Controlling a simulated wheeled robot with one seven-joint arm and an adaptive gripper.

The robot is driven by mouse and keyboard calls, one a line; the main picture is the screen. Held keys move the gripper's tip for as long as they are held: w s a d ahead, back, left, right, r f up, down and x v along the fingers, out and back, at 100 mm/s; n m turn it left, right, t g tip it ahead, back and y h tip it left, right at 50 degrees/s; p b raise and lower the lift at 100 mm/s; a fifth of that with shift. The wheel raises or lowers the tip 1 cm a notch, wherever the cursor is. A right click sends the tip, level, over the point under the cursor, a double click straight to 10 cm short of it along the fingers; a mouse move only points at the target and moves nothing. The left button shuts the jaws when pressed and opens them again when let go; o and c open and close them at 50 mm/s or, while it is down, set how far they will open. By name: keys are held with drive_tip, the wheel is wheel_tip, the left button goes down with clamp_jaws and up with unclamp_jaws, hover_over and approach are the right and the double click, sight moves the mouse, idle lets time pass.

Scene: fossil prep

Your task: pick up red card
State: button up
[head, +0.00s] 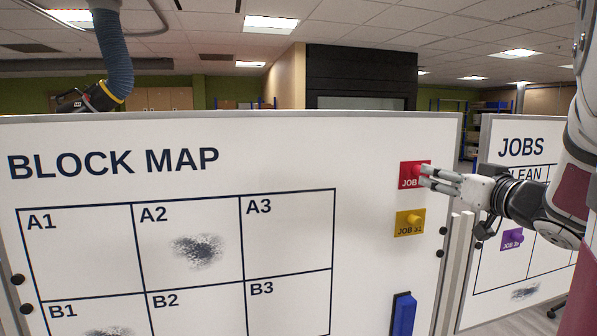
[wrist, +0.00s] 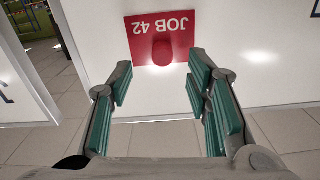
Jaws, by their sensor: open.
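The red card (head: 411,172) is on the white block map board, upper right of its grid, in the head view. In the wrist view the red card (wrist: 145,31) reads JOB 42 upside down and has a round red knob (wrist: 162,48) at its middle. My gripper (head: 424,177) reaches in from the right in the head view, its fingertips covering part of the card. In the wrist view my gripper (wrist: 158,72) is open, with green pads on both sides and the knob ahead between the fingertips. Nothing is between the fingers. Whether a fingertip touches the card, I cannot tell.
A yellow card (head: 409,223) with a knob sits just below the red one. A blue holder (head: 403,314) is lower on the same board (head: 370,270). A JOBS board (head: 487,262) with a purple card (head: 512,239) stands right. A blue hose (head: 114,55) hangs upper left.

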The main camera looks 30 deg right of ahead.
sight(410, 173)
drive_tip(key=shift+x, duration=2.8)
drive_tip(key=shift+a, duration=0.1)
clamp_jaws()
